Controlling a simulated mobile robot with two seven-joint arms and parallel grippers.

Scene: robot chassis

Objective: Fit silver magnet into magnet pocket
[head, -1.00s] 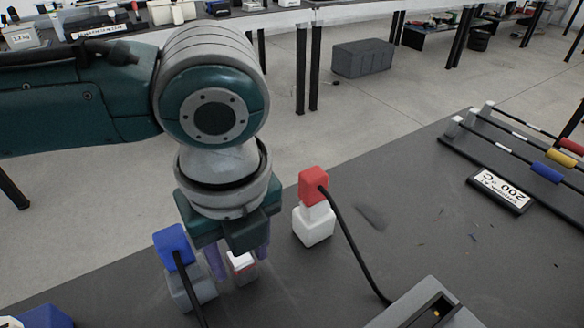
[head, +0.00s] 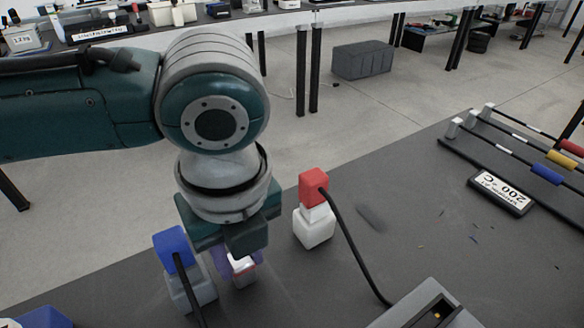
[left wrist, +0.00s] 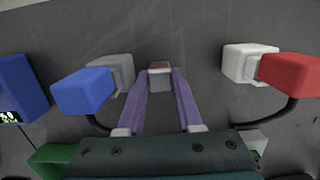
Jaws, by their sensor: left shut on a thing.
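My left gripper (left wrist: 160,88) is shut on a small silver-grey block with a red stripe, which looks like the silver magnet (left wrist: 160,82). In the head view the block (head: 243,272) shows under the gripper, low over or on the dark table; I cannot tell whether it touches. To its left is a grey block with a blue cap (head: 172,246) and a cable. To its right is a white block with a red cap (head: 313,188) and a cable. I cannot clearly make out the magnet pocket. My right gripper is not in view.
A grey device (head: 420,305) stands at the front, by the red cap's cable. A display reading 200 °C (head: 500,190) and a rack with coloured pieces (head: 545,172) are at the right.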

